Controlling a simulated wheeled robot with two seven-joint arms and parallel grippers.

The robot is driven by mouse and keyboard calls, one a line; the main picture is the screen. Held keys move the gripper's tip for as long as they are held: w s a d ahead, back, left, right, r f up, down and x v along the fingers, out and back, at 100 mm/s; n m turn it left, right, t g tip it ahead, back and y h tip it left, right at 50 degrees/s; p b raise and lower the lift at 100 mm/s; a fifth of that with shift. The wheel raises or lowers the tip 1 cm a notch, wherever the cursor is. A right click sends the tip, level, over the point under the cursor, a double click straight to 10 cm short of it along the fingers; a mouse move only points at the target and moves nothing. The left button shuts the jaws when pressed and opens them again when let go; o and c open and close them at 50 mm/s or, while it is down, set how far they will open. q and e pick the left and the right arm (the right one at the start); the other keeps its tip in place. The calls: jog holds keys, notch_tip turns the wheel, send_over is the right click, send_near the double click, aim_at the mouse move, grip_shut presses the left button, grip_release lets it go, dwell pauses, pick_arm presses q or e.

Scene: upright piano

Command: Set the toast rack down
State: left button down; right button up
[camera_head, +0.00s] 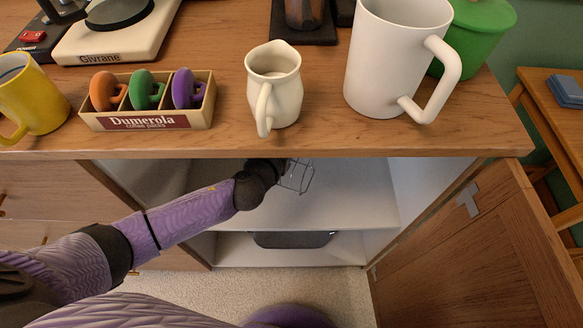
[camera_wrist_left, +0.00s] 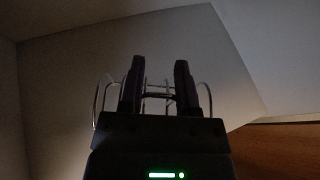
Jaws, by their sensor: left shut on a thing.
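A wire toast rack (camera_head: 299,176) is inside the open cabinet, over the white upper shelf (camera_head: 350,213). My left gripper (camera_head: 284,166) reaches in from the left under the counter edge and is shut on the rack. In the left wrist view the rack's wire loops (camera_wrist_left: 204,92) show on both sides of and between the two dark fingers of my left gripper (camera_wrist_left: 160,85). I cannot tell whether the rack touches the shelf. My right gripper is in neither view.
The wooden counter (camera_head: 225,144) hangs over the cabinet opening. The cabinet door (camera_head: 470,255) stands open at right. A dark tray (camera_head: 292,240) lies on the lower shelf. The upper shelf's right side is clear.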

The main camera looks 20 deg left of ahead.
pick_arm(q)
jog(key=f+b, duration=0.2)
jog(key=f, duration=0.1)
jog(key=f+b, duration=0.5)
jog(key=f, duration=0.2)
jog(key=shift+s+f, duration=0.1)
jog(key=shift+s, duration=0.2)
jog(key=shift+r, duration=0.35)
jog(key=shift+f, duration=0.2)
jog(key=shift+c, duration=1.6)
grip_release()
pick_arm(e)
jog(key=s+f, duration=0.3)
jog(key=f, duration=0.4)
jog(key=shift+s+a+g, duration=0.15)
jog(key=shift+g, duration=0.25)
pick_arm(q)
jog(key=shift+r, duration=0.15)
